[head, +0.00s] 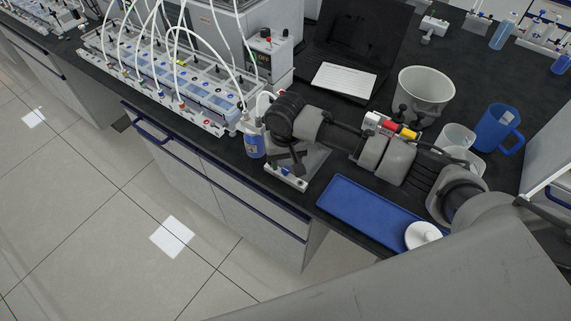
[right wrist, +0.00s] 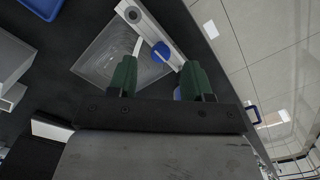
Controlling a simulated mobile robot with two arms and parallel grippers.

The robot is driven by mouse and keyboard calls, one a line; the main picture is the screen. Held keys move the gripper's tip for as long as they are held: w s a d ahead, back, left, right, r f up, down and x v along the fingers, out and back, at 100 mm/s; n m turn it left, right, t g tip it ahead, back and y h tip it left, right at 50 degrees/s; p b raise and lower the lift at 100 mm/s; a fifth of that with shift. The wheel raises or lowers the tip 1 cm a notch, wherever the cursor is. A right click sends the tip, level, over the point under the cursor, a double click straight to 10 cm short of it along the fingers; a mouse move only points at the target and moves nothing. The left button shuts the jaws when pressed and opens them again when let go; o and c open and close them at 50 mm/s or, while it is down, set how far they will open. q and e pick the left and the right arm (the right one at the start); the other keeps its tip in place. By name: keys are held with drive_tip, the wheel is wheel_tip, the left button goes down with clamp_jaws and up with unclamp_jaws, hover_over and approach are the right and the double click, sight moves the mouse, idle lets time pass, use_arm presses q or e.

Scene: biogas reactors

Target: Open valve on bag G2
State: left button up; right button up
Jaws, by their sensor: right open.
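In the right wrist view, a grey square bag (right wrist: 108,52) lies flat on the dark bench beside a white rail (right wrist: 178,60). A round blue knob (right wrist: 160,52), which looks like a valve, stands at the rail. No G2 label is legible. My right gripper (right wrist: 159,66) has its two green fingers apart, with the blue knob showing between and just beyond the tips. In the head view my right gripper (head: 297,168) points down over the white rail (head: 286,178) and hides part of the bag. My left gripper is not in view.
A bottle with a blue label (head: 255,143) stands close left of my right gripper. A blue tray (head: 368,212) lies to the right near the bench edge. A reactor rack with tubes (head: 195,110), a laptop (head: 345,78), a grey bucket (head: 425,92) and a blue jug (head: 497,130) stand around.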

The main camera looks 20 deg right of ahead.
sight(286, 169)
drive_tip(key=shift+f, duration=1.55)
drive_tip(key=shift+c, duration=0.3)
drive_tip(key=c, duration=0.9)
drive_tip(key=shift+o, duration=0.2)
